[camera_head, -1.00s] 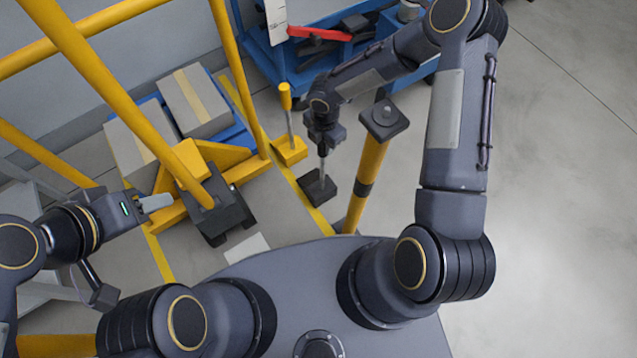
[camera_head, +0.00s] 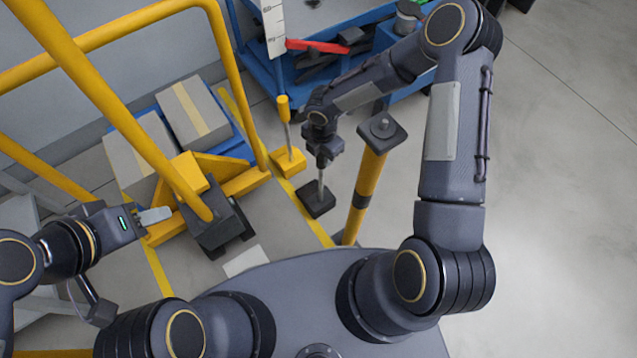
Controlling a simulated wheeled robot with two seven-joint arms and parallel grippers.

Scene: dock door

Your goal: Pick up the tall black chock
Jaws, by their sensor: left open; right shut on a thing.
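The tall black chock has a dark square base (camera_head: 317,200) and a thin upright grey post. It is near the yellow floor line, in front of the yellow chock. My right gripper (camera_head: 321,163) is above the base, shut on the upper part of the post, and its jaws hide the post's top. I cannot tell whether the base touches the floor. My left gripper (camera_head: 154,216) is open at the left, beside the yellow trolley frame and well apart from the black chock.
A yellow chock (camera_head: 288,163) with an upright handle stands just behind. A yellow-black post (camera_head: 366,187) rises close to the right of the black chock. The yellow trolley (camera_head: 235,182) carries boxes (camera_head: 193,108). A blue cart (camera_head: 285,70) stands behind. Floor at right is clear.

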